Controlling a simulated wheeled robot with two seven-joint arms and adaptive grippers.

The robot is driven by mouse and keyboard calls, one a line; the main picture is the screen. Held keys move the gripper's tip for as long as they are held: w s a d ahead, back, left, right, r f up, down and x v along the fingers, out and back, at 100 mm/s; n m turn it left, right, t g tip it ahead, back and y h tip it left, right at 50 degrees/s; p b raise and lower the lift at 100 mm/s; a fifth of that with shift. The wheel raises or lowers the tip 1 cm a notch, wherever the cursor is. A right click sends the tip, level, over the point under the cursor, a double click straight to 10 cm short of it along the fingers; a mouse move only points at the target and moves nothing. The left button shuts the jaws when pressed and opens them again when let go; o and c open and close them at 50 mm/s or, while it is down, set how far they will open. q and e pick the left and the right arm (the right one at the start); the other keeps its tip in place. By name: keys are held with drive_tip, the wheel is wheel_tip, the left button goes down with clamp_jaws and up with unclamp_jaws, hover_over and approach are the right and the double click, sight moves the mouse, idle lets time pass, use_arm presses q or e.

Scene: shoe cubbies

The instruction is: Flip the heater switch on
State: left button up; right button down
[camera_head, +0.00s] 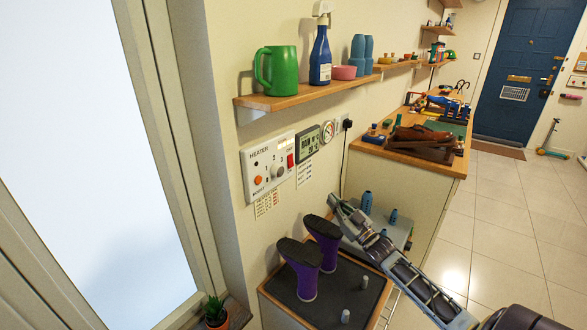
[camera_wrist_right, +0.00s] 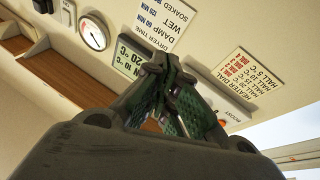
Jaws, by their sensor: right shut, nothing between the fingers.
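The heater panel (camera_head: 262,172) is a white plate on the wall, with an orange boost button, a grey dial and a red switch (camera_head: 291,160) at its right side. I cannot tell from this picture which way the switch is set. My right gripper (camera_head: 334,203) is below and to the right of the panel, apart from it in the head view. Its fingers (camera_wrist_right: 165,72) are shut and empty in the wrist view. There they hide most of the panel, and the red switch is not visible. My left gripper is not in view.
A thermostat display (camera_head: 308,143) and a round gauge (camera_head: 327,131) are right of the panel. A shelf (camera_head: 290,99) with a green jug (camera_head: 277,70) hangs above. Purple boots (camera_head: 308,280) stand upside down below, near my right arm.

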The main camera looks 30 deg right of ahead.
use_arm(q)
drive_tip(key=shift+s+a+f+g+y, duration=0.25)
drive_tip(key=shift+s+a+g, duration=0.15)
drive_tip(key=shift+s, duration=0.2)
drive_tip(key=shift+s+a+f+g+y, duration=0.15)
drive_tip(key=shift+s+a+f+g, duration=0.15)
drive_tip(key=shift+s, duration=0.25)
use_arm(e)
drive_tip(key=s+a+r+n+t+y, duration=0.1)
drive_tip(key=s+a+r+t+y, duration=0.1)
drive_tip(key=r+y, duration=0.4)
drive_tip(key=shift+s+a+y, duration=0.7)
drive_tip(key=shift+s+a, duration=0.2)
drive_tip(key=shift+a, duration=0.25)
drive_tip(key=shift+r, duration=0.1)
drive_tip(key=shift+w+r, duration=0.1)
drive_tip(key=b, duration=0.1)
approach(291, 157)
drive_tip(key=shift+w+r, duration=1.05)
drive_tip(key=shift+r, duration=0.45)
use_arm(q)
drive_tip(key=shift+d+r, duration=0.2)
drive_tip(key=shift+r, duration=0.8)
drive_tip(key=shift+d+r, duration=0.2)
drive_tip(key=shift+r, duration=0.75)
use_arm(e)
drive_tip(key=shift+w+a, duration=0.6)
drive_tip(key=shift+a, duration=0.1)
